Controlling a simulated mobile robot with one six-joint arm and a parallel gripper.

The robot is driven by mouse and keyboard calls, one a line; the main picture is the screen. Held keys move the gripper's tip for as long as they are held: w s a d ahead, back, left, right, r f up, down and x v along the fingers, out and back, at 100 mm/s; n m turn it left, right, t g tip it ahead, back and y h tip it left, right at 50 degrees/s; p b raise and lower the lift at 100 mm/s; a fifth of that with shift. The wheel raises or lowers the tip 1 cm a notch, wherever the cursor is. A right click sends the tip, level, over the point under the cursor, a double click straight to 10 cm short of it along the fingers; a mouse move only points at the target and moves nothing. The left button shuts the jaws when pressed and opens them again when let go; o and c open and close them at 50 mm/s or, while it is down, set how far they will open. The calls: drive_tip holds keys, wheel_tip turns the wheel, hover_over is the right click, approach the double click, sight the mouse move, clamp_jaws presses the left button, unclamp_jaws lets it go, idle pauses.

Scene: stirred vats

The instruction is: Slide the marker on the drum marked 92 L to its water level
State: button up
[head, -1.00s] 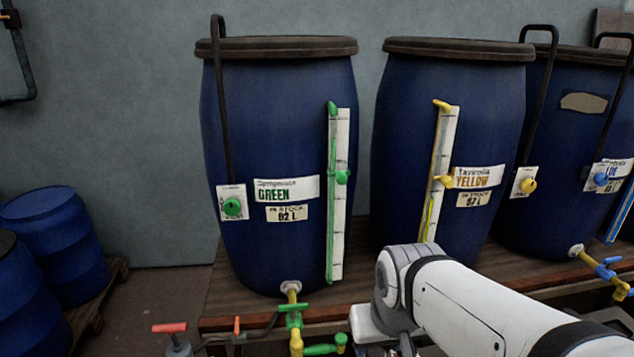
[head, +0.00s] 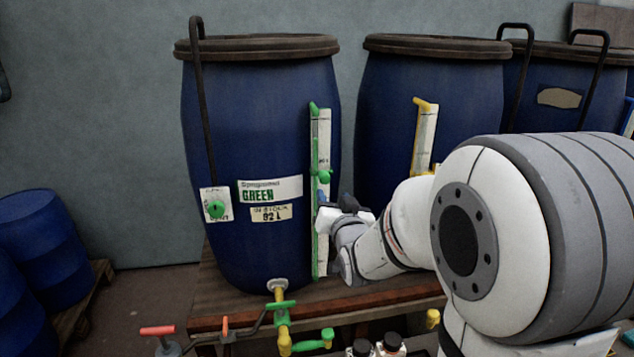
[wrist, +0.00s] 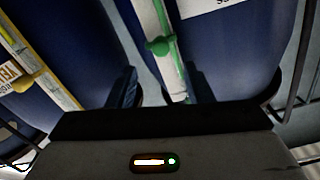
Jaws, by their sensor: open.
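The blue drum marked GREEN, 92 L (head: 228,130) stands at left centre in the head view. A white scale strip (head: 323,140) with a green sight tube runs up its right side. The green marker (head: 323,176) sits on it around mid-height; it also shows in the wrist view as a green knob (wrist: 160,46). My gripper (head: 328,203) is just below the marker, close to the strip. In the wrist view my gripper (wrist: 163,88) is open, its fingers on either side of the strip, with the marker ahead. The water level is too small to tell.
The yellow-marked drum (head: 385,120) stands to the right, partly behind my arm. Below the green drum is a tap with a green handle (head: 282,306). A dark lever (head: 203,110) rises on the drum's left. Other blue drums (head: 40,235) stand at the left.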

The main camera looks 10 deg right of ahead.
sight(326, 180)
drive_tip(key=w+p, duration=0.2)
drive_tip(key=w, duration=0.5)
drive_tip(key=shift+w, duration=0.35)
drive_tip(key=shift+c, duration=0.4)
clamp_jaws()
